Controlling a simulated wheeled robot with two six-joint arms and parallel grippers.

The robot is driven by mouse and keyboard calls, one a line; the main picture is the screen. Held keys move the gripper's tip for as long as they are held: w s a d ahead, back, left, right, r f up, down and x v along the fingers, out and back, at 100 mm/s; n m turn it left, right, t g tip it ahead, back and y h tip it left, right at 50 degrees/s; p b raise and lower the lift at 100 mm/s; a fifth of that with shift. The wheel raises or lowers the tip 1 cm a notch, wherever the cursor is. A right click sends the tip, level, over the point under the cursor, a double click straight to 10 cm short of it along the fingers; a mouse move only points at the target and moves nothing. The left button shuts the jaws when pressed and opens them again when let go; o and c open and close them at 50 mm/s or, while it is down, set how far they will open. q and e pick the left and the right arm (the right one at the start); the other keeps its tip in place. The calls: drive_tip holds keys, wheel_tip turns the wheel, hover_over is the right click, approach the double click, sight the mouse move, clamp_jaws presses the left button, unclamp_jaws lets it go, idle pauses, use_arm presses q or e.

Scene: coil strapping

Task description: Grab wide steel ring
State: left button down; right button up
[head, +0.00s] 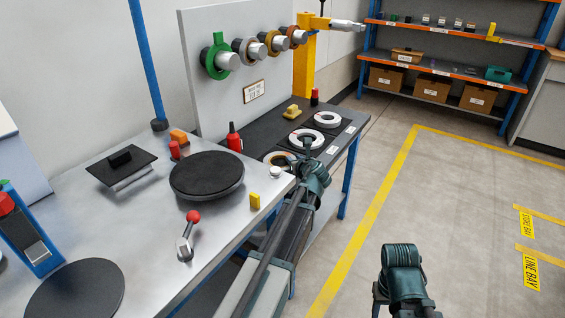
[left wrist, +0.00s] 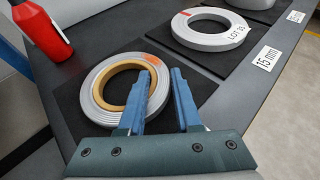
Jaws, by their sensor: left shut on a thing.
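A steel ring, a grey coil with a tan inner core and an orange-red mark, lies flat on a black square mat at the near end of the dark bench; it shows in the left wrist view (left wrist: 98,88) and the head view (head: 272,157). My left gripper (left wrist: 164,78) reaches down at its right side, one finger over the inner core and the other outside. The gripper is shut on the ring's wall; the left wrist view (left wrist: 164,78) partly hides the contact. My right arm stands at the lower right of the head view, its fingers hidden.
Two paler rings (head: 327,119) (head: 305,139) lie farther along the bench. A red bottle (head: 234,138) stands beside the near ring. Coloured rings (head: 220,57) hang on pegs of the upright panel. A round black turntable (head: 206,176) sits on the steel table. Open floor lies right.

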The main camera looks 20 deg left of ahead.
use_arm(q)
drive_tip(key=shift+s+d+f, duration=0.1)
drive_tip(key=shift+s+d, duration=0.05)
wheel_tip(320, 180, up, 10)
drive_tip(key=p, duration=1)
